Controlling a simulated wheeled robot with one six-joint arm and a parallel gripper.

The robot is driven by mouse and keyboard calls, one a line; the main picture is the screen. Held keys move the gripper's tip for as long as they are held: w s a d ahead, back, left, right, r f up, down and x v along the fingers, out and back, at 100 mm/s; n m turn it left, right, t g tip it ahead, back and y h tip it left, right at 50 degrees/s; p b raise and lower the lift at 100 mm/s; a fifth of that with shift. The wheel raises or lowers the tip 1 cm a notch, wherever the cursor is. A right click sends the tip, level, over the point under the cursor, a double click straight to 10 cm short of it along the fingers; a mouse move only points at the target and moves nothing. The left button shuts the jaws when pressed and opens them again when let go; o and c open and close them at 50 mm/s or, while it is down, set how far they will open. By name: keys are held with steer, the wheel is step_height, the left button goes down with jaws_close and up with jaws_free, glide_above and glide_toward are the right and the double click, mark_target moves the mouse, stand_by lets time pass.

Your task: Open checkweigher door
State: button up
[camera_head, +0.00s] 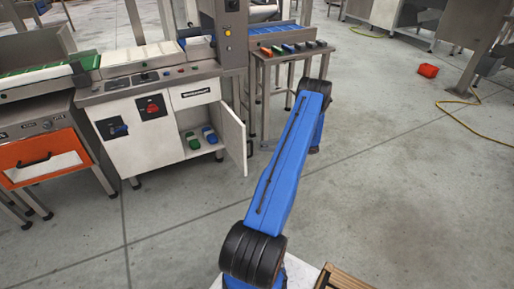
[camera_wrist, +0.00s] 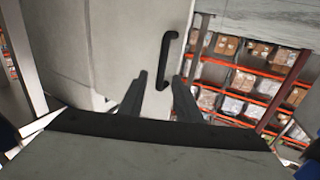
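The checkweigher (camera_head: 150,85) stands left of centre in the head view, a white cabinet with a steel top. Its white door (camera_head: 234,140) stands swung out on the right side, showing green and blue items inside. In the wrist view the pale door panel (camera_wrist: 105,45) fills the upper middle and carries a black bar handle (camera_wrist: 162,60). My gripper (camera_wrist: 160,82) is open, its two dark fingers apart. The handle appears ahead of and between the fingertips in the picture; I see no grip on it. The handle is not visible in the head view.
A small table (camera_head: 290,55) with coloured items stands right of the checkweigher, close behind my arm. An orange-fronted machine (camera_head: 45,155) is at the left. The floor at right is mostly clear.

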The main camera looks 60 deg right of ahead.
steer(key=v, duration=1)
stand_by(0.3)
